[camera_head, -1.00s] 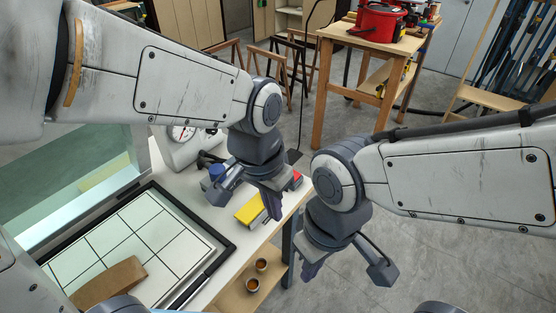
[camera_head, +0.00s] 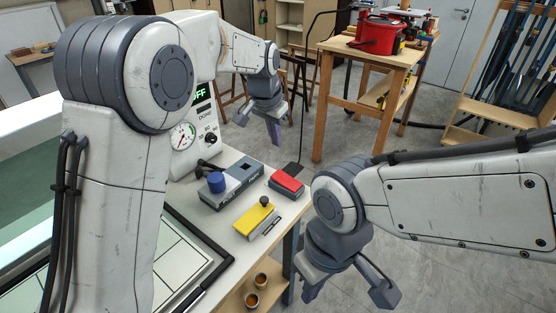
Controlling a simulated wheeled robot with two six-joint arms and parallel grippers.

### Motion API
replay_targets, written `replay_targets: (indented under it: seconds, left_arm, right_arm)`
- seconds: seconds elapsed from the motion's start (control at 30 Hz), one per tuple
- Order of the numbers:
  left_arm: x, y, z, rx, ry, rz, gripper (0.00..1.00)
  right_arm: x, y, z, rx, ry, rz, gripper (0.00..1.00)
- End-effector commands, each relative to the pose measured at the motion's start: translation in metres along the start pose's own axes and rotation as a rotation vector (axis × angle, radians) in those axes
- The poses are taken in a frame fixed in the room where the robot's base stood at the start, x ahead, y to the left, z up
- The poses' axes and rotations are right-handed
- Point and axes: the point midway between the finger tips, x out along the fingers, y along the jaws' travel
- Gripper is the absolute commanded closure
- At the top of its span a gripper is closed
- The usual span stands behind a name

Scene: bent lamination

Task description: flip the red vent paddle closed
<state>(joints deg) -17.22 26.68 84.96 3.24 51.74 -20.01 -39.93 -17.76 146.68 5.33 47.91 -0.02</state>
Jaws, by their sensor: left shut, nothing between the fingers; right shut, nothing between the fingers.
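The red vent paddle (camera_head: 287,180) sits on a small dark grey box at the far right edge of the white bench (camera_head: 222,222). Its red top looks slightly tilted, but I cannot tell its exact position. My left gripper (camera_head: 279,142) is shut and empty. It hangs above and beyond the paddle in the picture, apart from it, and does not cover it. My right gripper (camera_head: 308,297) is shut and empty, low in front of the bench's right side, apart from the paddle.
A grey box with a blue knob (camera_head: 216,182) stands left of the paddle. A yellow plate with a black knob (camera_head: 264,202) lies nearer. A panel with a gauge (camera_head: 182,136) stands behind. Two small cups (camera_head: 251,299) are on the lower shelf. A gridded bed (camera_head: 180,262) is at lower left.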

Motion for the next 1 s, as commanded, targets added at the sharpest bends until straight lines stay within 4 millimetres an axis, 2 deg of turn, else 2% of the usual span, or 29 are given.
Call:
replay_targets:
  seconds: [0.17, 0.4, 0.6, 0.8, 1.0]
  left_arm:
    - [0.025, 0.001, 0.002, 0.0, -0.007, 0.003, 1.0]
    - [0.077, 0.001, 0.002, 0.0, -0.007, 0.003, 1.0]
    - [0.112, -0.001, 0.006, -0.002, -0.005, 0.002, 1.0]
    - [0.131, -0.002, 0.011, 0.0, -0.002, 0.002, 1.0]
    - [0.135, -0.003, 0.012, 0.0, -0.001, 0.001, 1.0]
  right_arm:
    - [-0.002, 0.0, 0.0, 0.0, 0.0, 0.0, 1.0]
    - [-0.006, -0.001, 0.0, 0.0, 0.0, 0.0, 1.0]
    - [-0.011, -0.001, -0.001, 0.0, 0.0, 0.0, 1.0]
    - [-0.013, -0.001, -0.001, 0.0, 0.0, 0.0, 1.0]
    - [-0.013, -0.001, -0.001, 0.0, 0.0, 0.0, 1.0]
